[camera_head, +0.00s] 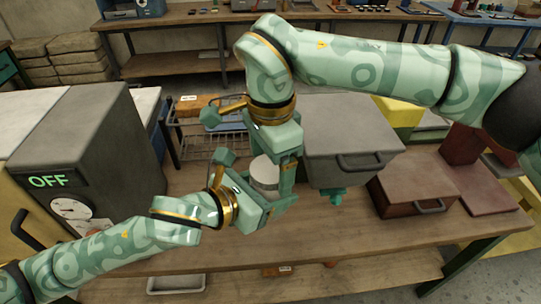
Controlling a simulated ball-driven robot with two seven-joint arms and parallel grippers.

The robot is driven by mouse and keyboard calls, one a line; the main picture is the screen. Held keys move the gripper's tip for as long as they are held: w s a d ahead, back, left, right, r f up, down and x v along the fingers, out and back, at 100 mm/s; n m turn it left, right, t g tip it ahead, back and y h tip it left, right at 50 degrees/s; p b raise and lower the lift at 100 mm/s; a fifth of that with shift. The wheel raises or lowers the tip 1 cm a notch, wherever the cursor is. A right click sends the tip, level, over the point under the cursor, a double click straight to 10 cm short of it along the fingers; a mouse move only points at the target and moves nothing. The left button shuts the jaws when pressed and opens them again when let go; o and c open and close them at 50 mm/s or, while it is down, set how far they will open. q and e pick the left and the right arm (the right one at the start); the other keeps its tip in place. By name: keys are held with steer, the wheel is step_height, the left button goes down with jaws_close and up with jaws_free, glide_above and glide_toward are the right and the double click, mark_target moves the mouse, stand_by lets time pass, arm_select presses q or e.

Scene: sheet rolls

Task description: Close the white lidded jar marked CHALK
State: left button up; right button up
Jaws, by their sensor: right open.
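A white round-topped cylinder (265,172), which looks like the jar or its lid, stands between my two grippers over the wooden bench. No CHALK marking can be read, and its lower part is hidden, so I cannot tell whether the lid is seated. My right gripper (272,178) points down from above, open, with its fingers around or beside the white top. My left gripper (275,205) comes in low from the left, close beside the cylinder's lower part. Its fingers are partly hidden, so its grip on the jar is unclear.
The wooden bench (330,232) has clear room in front. A dark grey machine reading OFF (85,150) stands left. A grey box with a handle (350,140) and a dark red case (410,185) stand right. A wire basket (205,145) is behind.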

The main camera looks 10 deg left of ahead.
steer(key=c, duration=1)
steer(key=m, duration=0.6)
steer(key=o, duration=1.1)
steer(key=shift+s+r, duration=0.1)
steer(key=shift+r, duration=2.2)
steer(key=shift+c, duration=0.5)
